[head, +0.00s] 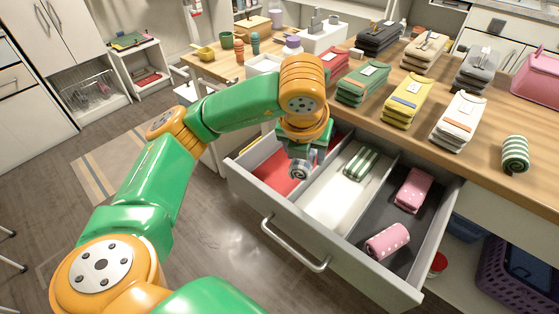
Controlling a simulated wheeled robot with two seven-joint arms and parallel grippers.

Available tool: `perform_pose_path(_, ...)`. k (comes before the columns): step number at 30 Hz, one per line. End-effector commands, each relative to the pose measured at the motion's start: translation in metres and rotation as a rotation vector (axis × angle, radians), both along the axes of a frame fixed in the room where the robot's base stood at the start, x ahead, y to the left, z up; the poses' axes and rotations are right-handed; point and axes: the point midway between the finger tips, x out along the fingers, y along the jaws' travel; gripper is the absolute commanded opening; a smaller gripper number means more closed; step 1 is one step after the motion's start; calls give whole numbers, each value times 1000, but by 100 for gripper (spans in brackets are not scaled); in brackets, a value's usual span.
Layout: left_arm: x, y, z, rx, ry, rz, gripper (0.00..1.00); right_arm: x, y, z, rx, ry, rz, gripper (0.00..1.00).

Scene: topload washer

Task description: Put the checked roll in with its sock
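My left gripper (301,155) points down over the drawer, near the divider between its left and middle compartments. It is shut on a small grey-and-white round-ended roll (299,171); its pattern is too small to be sure of checks. The open drawer (345,262) has a red-floored left compartment (272,178), a white middle one (335,203) and a dark right one (398,222). A green-striped folded sock (361,163) lies in the middle. A pink dotted folded sock (412,190) and pink dotted roll (387,241) lie on the right. My arm hides part of the left compartment. No checked sock is clearly visible. My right gripper is out of view.
A green-striped roll (515,155) stands on the wooden counter (480,172) above the drawer. Several folded clothes stacks, including a yellow one (408,100) and a white one (460,120), line the counter. The drawer's bar handle (294,247) sticks out in front.

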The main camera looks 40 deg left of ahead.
Motion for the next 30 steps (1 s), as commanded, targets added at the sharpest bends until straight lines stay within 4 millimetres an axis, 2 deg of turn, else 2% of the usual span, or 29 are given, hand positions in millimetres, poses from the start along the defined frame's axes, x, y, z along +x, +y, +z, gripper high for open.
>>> perform_pose_path(1, 2, 16, -16, -4, 6, 9, 8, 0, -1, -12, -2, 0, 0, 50)
perform_pose_path(4, 7, 39, -44, -2, 7, 4, 8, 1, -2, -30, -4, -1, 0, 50)
perform_pose_path(7, 10, 56, -57, 2, 4, 3, 8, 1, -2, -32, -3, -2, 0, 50)
perform_pose_path(10, 13, 64, -63, 0, 2, 1, 8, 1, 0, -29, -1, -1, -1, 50)
perform_pose_path(12, 14, 71, -74, 3, 4, 2, 8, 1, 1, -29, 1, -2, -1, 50)
perform_pose_path(17, 14, 69, -98, 1, 3, -2, 8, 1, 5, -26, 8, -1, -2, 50)
perform_pose_path(27, 14, 69, -103, 0, -1, -4, 8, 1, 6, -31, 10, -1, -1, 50)
perform_pose_path(28, 14, 69, -103, 0, -1, -4, 62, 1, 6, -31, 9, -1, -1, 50)
perform_pose_path(30, 14, 69, -102, -1, 0, -4, 81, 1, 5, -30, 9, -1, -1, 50)
